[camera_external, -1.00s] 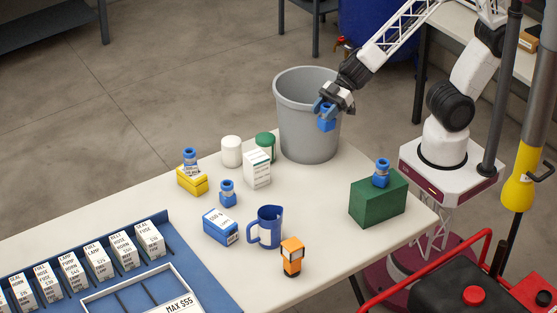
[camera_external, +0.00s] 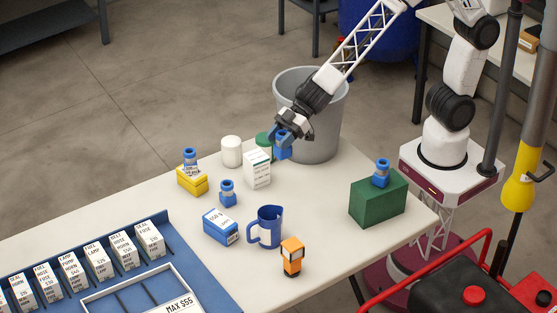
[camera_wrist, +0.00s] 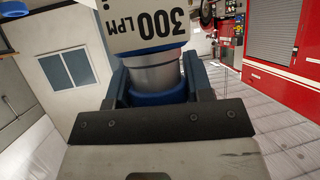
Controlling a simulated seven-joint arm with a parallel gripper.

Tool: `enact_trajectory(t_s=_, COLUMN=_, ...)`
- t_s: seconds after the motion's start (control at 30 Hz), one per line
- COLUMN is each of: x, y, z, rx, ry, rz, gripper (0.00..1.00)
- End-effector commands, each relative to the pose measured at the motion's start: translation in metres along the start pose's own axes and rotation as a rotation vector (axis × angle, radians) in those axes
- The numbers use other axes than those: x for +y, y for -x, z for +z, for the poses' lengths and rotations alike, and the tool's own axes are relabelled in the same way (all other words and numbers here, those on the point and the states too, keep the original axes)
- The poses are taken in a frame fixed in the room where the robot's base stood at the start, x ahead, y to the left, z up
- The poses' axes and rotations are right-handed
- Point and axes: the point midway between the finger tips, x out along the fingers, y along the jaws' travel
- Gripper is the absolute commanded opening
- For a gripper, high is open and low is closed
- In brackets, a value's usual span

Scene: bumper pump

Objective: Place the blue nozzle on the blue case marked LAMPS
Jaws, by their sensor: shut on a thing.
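My gripper (camera_external: 281,136) is shut on a blue nozzle (camera_external: 283,150) and holds it up in front of the grey bin. In the wrist view the held nozzle (camera_wrist: 155,72) shows a silver band, blue parts and a white label reading "300 LPM" upside down, between the fingers. A blue case (camera_external: 220,226) with a white label lies on the table left of the blue mug; its lettering is too small to read surely. Other blue nozzles stand on the yellow box (camera_external: 192,182), on the bare table (camera_external: 228,193) and on the green box (camera_external: 378,204).
A grey bin (camera_external: 328,98) stands behind the gripper. A blue mug (camera_external: 269,227) and orange item (camera_external: 292,256) stand near the front. A blue rack of labelled cards is front left.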

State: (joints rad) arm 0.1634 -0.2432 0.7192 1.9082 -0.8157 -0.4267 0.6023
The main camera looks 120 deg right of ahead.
Motion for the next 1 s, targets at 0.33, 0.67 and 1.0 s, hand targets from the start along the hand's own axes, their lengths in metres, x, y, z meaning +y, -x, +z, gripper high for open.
enact_trajectory(t_s=0.33, x=-0.001, y=-0.062, z=-0.007, rx=-0.009, ry=-0.001, rz=0.001, gripper=0.16)
enact_trajectory(t_s=0.67, x=-0.003, y=-0.091, z=-0.007, rx=-0.015, ry=-0.001, rz=0.002, gripper=0.16)
enact_trajectory(t_s=1.0, x=-0.003, y=-0.112, z=0.028, rx=-0.016, ry=-0.002, rz=0.002, gripper=0.16)
